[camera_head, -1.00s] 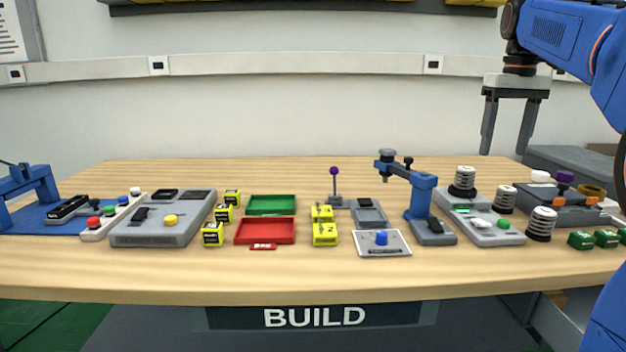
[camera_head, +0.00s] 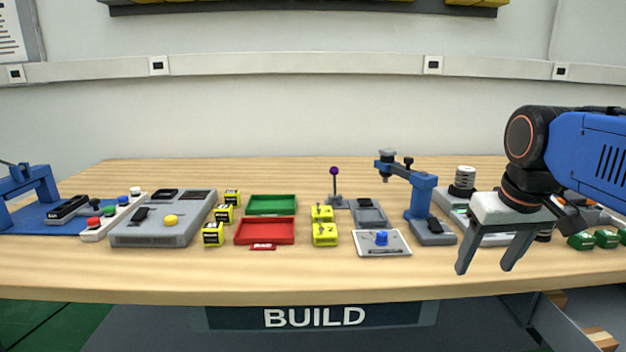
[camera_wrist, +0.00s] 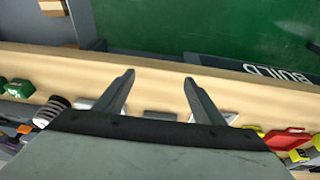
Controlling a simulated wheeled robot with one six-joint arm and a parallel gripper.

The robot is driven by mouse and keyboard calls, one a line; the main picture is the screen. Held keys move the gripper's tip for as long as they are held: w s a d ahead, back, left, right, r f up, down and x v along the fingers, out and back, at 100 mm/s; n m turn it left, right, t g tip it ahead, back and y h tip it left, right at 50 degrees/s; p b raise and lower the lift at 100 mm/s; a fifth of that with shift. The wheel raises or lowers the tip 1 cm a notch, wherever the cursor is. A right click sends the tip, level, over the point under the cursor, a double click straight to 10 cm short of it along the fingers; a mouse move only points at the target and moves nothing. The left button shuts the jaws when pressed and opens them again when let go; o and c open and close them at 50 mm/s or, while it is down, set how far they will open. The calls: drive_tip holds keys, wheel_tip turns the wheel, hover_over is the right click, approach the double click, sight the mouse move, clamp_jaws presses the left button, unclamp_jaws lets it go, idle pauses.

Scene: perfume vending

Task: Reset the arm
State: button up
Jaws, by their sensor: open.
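My gripper (camera_head: 486,268) is open and empty at the right of the head view, its two grey fingers apart and pointing down near the table's front edge. My blue arm comes in from the right behind it. In the wrist view my gripper (camera_wrist: 158,78) shows both fingers spread over the wooden table (camera_wrist: 150,68), with nothing between them. My gripper and wrist hide part of the grey device (camera_head: 496,240) with a spring-like part (camera_head: 464,180) behind them.
A blue press (camera_head: 420,200), a white pad with a blue knob (camera_head: 383,243), yellow blocks (camera_head: 325,234), red (camera_head: 265,231) and green trays (camera_head: 271,205) stand left of my gripper. Green blocks (camera_head: 606,239) sit right. The table's front strip (camera_head: 200,283) is clear.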

drive_tip(key=s+a+f+t, duration=0.1)
drive_tip(key=s+a+f, duration=0.2)
drive_tip(key=s+f, duration=0.7)
wheel_tip(320, 180, down, 5)
drive_tip(key=shift+r+t, duration=0.15)
drive_tip(key=shift+t, duration=0.15)
drive_tip(key=shift+c, duration=0.5)
